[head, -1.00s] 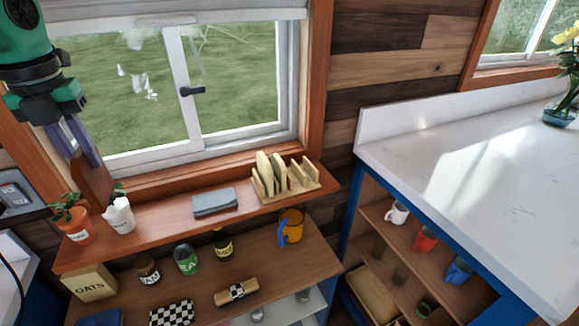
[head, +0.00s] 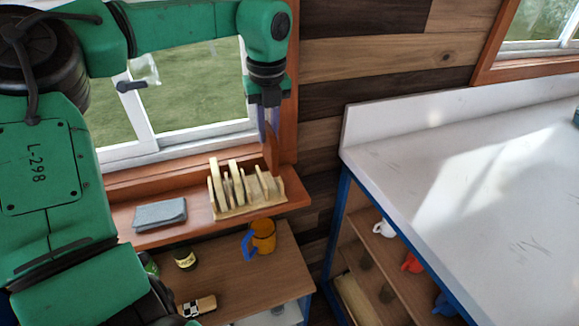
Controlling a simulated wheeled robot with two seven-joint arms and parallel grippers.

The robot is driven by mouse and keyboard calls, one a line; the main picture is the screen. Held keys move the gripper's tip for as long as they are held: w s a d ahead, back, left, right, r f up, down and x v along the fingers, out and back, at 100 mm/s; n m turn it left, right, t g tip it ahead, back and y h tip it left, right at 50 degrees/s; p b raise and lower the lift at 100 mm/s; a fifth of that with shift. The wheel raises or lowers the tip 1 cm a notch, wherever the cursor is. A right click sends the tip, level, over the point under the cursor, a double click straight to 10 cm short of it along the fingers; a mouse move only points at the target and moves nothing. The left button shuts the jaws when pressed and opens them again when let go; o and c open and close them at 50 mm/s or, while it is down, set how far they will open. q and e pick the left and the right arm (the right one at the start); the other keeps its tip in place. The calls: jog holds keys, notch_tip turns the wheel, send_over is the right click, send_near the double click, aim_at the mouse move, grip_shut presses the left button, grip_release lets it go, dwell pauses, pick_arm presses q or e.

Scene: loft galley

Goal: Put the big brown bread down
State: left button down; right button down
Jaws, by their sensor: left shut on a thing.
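My left gripper (head: 268,138) points down with its fingers shut on the big brown bread (head: 271,156). The bread shows as a narrow brown piece, seen nearly edge-on, hanging upright below the fingers. It appears over the right part of a pale wooden rack (head: 246,210) on the window shelf. Pale slices stand upright in the rack's left and middle part. The bread's lower edge seems close to the rack, but I cannot tell whether they touch. My right gripper is not in view.
A yellow-orange mug (head: 263,236) and a dark jar (head: 185,258) stand on the lower shelf. The white counter (head: 450,165) at right has wide free room.

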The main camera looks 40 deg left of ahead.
aim_at(268, 165)
pick_arm(q)
jog(key=f, duration=0.2)
jog(key=f+p, duration=0.1)
jog(key=f, duration=0.3)
jog(key=shift+s+a+f+p, duration=0.1)
jog(key=shift+s+a+p, duration=0.15)
jog(key=shift+p, duration=0.15)
jog(key=shift+w+d+f, duration=0.1)
jog(key=shift+w+f, duration=0.05)
jog(key=shift+f, duration=0.15)
jog(key=shift+f+b, duration=0.15)
jog(key=shift+b, duration=0.15)
jog(key=c, duration=0.8)
grip_release()
